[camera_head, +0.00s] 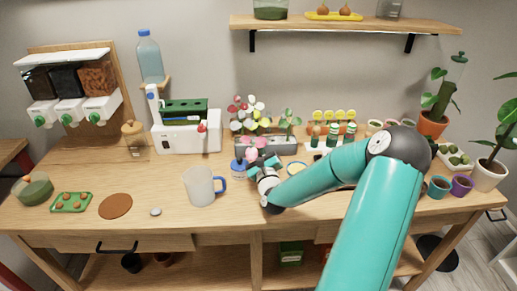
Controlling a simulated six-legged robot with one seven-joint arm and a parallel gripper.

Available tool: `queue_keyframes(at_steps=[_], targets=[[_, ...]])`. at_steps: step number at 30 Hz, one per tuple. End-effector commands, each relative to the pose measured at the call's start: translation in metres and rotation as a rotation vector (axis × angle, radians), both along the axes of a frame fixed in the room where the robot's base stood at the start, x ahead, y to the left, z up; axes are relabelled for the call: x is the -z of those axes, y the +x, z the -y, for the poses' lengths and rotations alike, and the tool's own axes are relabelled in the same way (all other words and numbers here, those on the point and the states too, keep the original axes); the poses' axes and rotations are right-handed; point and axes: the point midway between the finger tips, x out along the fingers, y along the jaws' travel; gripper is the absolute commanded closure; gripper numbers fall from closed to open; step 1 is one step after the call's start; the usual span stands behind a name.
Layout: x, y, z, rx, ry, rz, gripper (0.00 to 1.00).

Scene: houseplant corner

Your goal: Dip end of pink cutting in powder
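My gripper (262,164) is over the middle of the wooden bench, just right of a small blue container (240,168). A pink cutting (254,143) with rounded pink leaves shows directly above my fingertips. Its stem and lower end are hidden, and I cannot tell if the fingers hold it. I cannot tell whether the blue container holds the powder.
A grey mug with blue handle (200,187) stands left of my gripper. Behind are a grey planter (270,146) with colourful plants and a white machine (187,140). Several pots stand at right, including a purple one (461,185). The bench's front middle is clear.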

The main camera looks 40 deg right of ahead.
Motion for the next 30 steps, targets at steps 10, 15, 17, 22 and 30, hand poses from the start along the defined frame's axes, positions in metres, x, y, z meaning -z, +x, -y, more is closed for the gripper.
queue_keyframes(at_steps=[10,15,17,22,30], targets=[[0.0018,-0.0001,0.0000,0.000,0.000,0.000,1.00],[0.0036,-0.0001,0.0000,0.000,0.001,0.000,1.00],[0.0043,-0.0001,0.0001,0.000,0.000,0.000,1.00],[0.0059,-0.0001,0.0002,0.000,0.000,0.000,1.00],[0.0089,0.0000,0.0003,0.000,0.000,0.000,1.00]])
